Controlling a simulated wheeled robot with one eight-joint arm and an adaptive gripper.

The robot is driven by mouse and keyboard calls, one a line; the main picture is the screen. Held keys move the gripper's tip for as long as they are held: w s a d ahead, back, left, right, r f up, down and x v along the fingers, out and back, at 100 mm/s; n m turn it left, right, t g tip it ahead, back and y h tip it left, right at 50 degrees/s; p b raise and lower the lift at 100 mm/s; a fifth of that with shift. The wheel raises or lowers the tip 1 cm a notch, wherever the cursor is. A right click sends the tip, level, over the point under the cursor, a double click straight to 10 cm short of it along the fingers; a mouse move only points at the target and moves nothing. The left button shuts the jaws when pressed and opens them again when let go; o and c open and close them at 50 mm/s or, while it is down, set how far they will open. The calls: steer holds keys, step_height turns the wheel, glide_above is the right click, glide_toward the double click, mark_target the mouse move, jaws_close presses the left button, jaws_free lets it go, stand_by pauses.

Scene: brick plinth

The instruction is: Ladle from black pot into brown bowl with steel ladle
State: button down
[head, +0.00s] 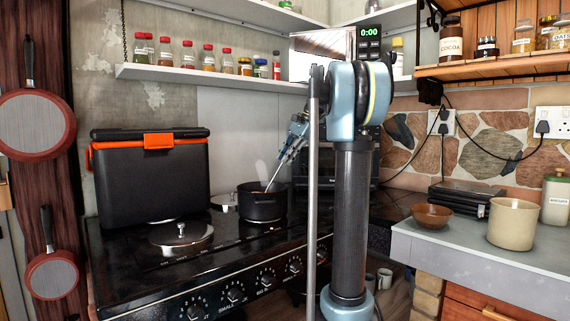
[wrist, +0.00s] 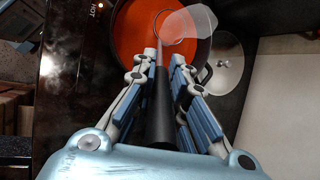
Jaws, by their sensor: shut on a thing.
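The black pot (head: 262,208) stands on the stove; in the wrist view the pot (wrist: 118,58) shows an orange inside or contents, I cannot tell which. My gripper (head: 287,157) is above the pot, tilted down toward it. In the wrist view my gripper (wrist: 164,62) is shut on the black handle of the steel ladle (wrist: 160,110). The ladle's thin shaft (head: 273,178) reaches down into the pot, its head at or in the orange; how deep is unclear. The brown bowl (head: 432,218) sits on the grey counter at the right, seemingly empty.
A metal lid (head: 224,203) lies beside the pot. A spice shelf (head: 215,78) hangs above.

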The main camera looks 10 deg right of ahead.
steer(key=shift+r, duration=5.7)
